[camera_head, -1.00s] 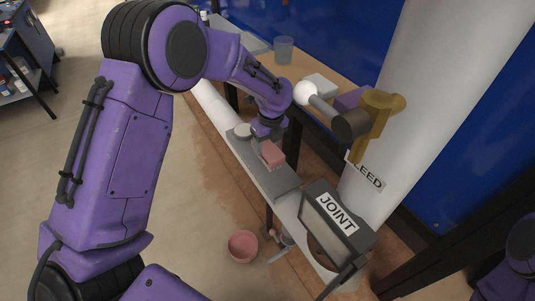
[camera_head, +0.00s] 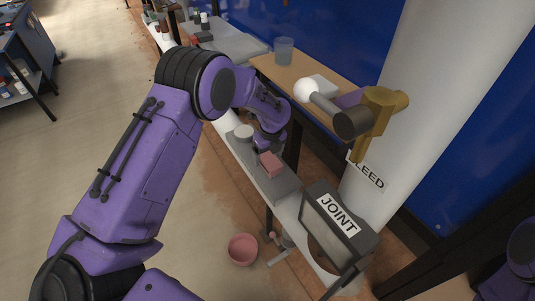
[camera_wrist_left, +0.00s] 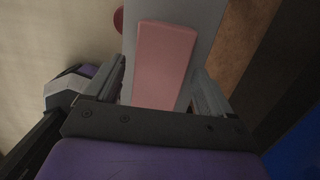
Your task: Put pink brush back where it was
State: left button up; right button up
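The pink brush (camera_head: 271,164) is a block with a pink top, low over or on the grey board (camera_head: 285,186). I cannot tell whether it touches the board. My left gripper (camera_head: 268,143) is right above its far end, pointing down. In the left wrist view the pink brush (camera_wrist_left: 166,62) lies between the two fingers of my left gripper (camera_wrist_left: 158,72), slightly askew. The right finger is close against it and a narrow grey gap shows on the left. Whether the fingers grip it is unclear. My right gripper is out of view; only a purple arm part shows at the right edge.
A round pale container (camera_head: 244,132) stands beside the gripper on the board. A box marked JOINT (camera_head: 338,215) and a gold-and-dark tool (camera_head: 365,120) are to the right. A pink bowl (camera_head: 243,250) is below left. A wooden table (camera_head: 290,78) with a cup (camera_head: 284,50) is behind.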

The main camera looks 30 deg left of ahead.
aim_at(271, 158)
pick_arm(q)
jog(key=shift+r, duration=0.1)
notch_tip(271, 158, up, 12)
jog(key=d+p, duration=0.1)
jog(key=shift+s+d, duration=0.2)
dwell(1.3)
